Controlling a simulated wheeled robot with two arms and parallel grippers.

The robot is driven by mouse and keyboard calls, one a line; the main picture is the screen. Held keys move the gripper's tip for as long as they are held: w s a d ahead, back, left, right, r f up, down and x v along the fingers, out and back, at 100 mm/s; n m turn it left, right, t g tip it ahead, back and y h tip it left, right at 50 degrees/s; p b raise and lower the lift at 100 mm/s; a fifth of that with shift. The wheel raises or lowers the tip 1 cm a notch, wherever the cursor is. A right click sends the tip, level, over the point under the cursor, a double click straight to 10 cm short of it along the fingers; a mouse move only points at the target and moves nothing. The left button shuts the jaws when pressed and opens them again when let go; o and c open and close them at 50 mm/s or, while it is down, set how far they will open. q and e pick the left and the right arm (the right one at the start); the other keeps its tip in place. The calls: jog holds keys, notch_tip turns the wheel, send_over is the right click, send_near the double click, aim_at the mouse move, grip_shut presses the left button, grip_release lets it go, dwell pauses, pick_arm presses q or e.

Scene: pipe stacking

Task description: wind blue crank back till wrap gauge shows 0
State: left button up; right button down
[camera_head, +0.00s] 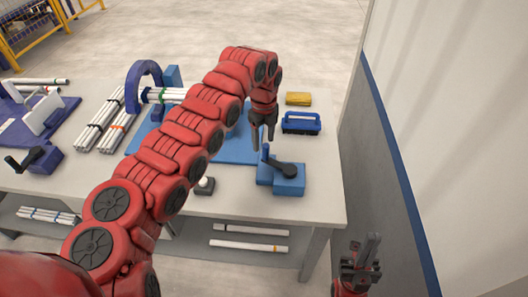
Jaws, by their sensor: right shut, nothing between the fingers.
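A blue crank box (287,183) stands near the front right of the table, with a black crank arm (281,167) on top and an upright grip (265,153) at the arm's left end. My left gripper (263,144) points down just above and behind this grip, its fingers apart. I cannot tell whether it touches the grip. My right gripper (372,243) is shut and empty, low at the right beyond the table's front corner. I cannot make out a wrap gauge or a reading.
A purple arch (146,76) surrounds white pipes (166,95) behind my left arm. More pipe bundles (98,123) lie left. A dark blue unit with another black crank (28,160) is at far left. A blue-handled item (301,123) and yellow block (298,99) lie behind the crank box.

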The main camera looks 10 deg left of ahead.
pick_arm(q)
notch_tip(320, 180, up, 12)
jog(key=b, duration=0.1)
jog(key=shift+f, duration=0.25)
jog(key=shift+d, duration=0.15)
